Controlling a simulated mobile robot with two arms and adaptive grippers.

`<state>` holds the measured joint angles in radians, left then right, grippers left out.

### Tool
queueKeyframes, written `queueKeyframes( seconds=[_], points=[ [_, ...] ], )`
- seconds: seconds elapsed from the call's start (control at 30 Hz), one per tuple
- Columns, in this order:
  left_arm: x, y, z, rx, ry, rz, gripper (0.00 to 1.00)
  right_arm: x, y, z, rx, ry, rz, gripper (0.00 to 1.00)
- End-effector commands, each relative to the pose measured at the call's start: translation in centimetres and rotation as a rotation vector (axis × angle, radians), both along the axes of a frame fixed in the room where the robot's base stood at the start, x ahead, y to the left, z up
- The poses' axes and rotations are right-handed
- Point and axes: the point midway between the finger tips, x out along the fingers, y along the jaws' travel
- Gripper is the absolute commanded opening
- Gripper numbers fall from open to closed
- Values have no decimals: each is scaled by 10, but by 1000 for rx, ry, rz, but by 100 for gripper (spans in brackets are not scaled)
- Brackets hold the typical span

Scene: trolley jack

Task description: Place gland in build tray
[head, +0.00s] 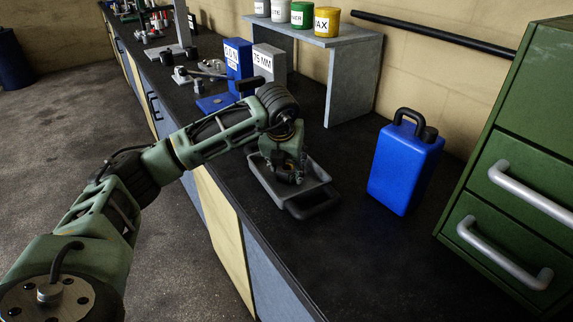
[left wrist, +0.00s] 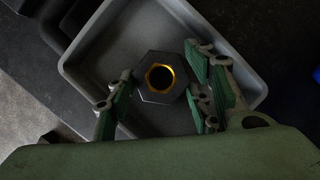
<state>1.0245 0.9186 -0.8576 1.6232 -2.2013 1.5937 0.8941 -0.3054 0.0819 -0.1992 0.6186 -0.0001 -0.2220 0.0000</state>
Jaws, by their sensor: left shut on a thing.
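The gland is a dark hexagonal piece with a gold-coloured round bore; it shows in the left wrist view (left wrist: 147,90). My left gripper (head: 289,177) is shut on it, with green-padded fingers on both sides. The grey build tray (head: 319,182) lies on the dark bench under my left gripper. Its rim also shows in the left wrist view (left wrist: 73,70), with the gland over its inside. I cannot tell whether the gland touches the tray floor. In the head view the gripper hides the gland. My right gripper is not in view.
A blue canister (head: 404,170) stands right of the tray, and a green drawer cabinet (head: 520,190) stands beyond it. A grey shelf (head: 345,85) with paint tins is behind. Blue (head: 237,62) and grey (head: 271,66) blocks stand farther left. The bench in front of the canister is clear.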

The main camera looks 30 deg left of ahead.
Motion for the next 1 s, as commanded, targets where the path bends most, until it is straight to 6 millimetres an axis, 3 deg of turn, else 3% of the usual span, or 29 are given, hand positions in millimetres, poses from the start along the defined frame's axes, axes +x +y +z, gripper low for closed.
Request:
queueKeyframes(
  seconds=[0.23, 0.6, 0.77, 1.0],
  points=[
    [0, 0, 0, 0, 0, 0, 67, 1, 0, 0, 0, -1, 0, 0],
    [-1, -1, 5, -1, -3, -1, 67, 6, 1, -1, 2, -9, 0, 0],
    [-8, -4, 25, -1, -5, -2, 67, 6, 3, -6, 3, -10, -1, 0],
    [-26, -12, 73, -1, -6, -1, 67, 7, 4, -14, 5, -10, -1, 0]
  ],
)
